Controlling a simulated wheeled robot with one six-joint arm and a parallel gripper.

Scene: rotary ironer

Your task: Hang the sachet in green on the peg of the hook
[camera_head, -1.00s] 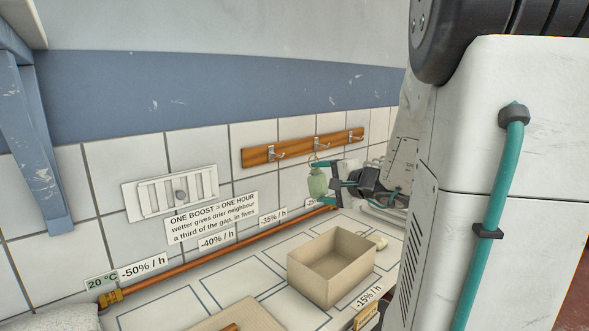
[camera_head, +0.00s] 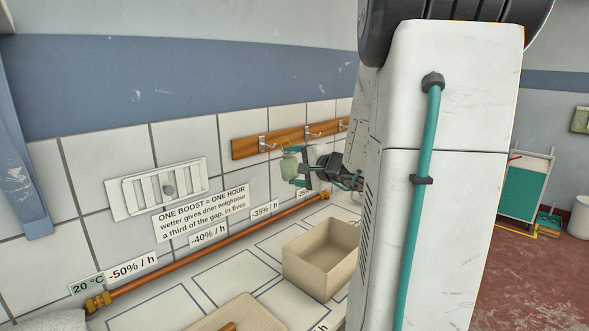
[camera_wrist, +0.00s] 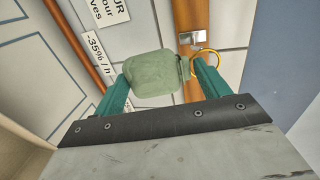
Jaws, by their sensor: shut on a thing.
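The green sachet (camera_head: 289,166) is held by my gripper (camera_head: 300,168) in front of the tiled wall. In the wrist view the sachet (camera_wrist: 152,74) sits between the two teal fingers, which are shut on it. Its yellow ring (camera_wrist: 206,62) lies beside the right finger; in the head view the ring is above the sachet. A wooden rail (camera_head: 240,149) carries metal hooks. The sachet is just below the rail, between the left hook (camera_head: 266,142) and the middle hook (camera_head: 312,131). One hook (camera_wrist: 190,39) shows near the ring in the wrist view. The ring appears off the hooks.
A copper pipe (camera_head: 210,245) runs along the wall below the rail, with paper labels above it. An open beige box (camera_head: 320,258) stands on the worktop. A white vent (camera_head: 158,189) is on the wall at left. A teal-fronted cart (camera_head: 524,190) stands far right.

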